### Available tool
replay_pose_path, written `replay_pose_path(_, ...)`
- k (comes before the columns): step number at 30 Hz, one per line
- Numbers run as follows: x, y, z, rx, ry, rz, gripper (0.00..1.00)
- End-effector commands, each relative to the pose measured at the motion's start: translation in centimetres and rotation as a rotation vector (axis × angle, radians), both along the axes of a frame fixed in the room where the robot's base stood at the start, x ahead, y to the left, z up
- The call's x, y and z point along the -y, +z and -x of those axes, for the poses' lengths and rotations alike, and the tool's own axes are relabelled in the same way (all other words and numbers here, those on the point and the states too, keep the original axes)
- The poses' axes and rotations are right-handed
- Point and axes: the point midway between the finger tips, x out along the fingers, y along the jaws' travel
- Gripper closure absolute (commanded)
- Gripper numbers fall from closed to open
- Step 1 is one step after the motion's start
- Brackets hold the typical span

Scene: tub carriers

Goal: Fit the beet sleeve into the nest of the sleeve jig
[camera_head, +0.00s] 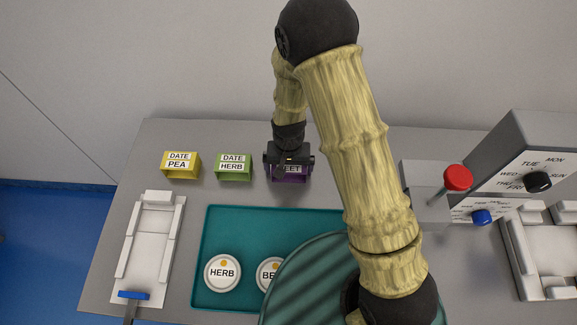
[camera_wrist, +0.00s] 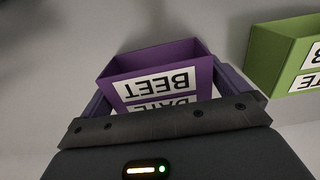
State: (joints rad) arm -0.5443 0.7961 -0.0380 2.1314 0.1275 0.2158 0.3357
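The beet sleeve (camera_head: 290,175) is a purple open box labelled DATE and BEET, at the back of the grey bench. In the wrist view the sleeve (camera_wrist: 155,77) lies straight ahead with its label upside down. My gripper (camera_head: 289,160) is down over it, and its fingers (camera_wrist: 172,100) lie one on each side of the sleeve. Whether they press on its walls is not clear. A white fixture with rails and a blue handle (camera_head: 150,245) stands at the left; another white walled fixture (camera_head: 520,262) stands at the right. I cannot tell which is the sleeve jig.
A yellow pea sleeve (camera_head: 180,172) and a green herb sleeve (camera_head: 233,174) stand left of the beet sleeve. A teal tray (camera_head: 210,240) holds round HERB and BEET tubs. A grey machine with dials and a red knob (camera_head: 458,177) stands at the right. My arm hides part of the middle.

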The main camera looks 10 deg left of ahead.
Motion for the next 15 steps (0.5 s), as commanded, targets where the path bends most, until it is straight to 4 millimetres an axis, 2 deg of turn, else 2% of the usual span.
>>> replay_pose_path(5, 0.0, 0.1, 0.0, 0.0, 0.0, 0.0, 0.0)
replay_pose_path(15, 0.1, 3.7, 0.2, 0.004, -0.001, -0.002, 0.0)
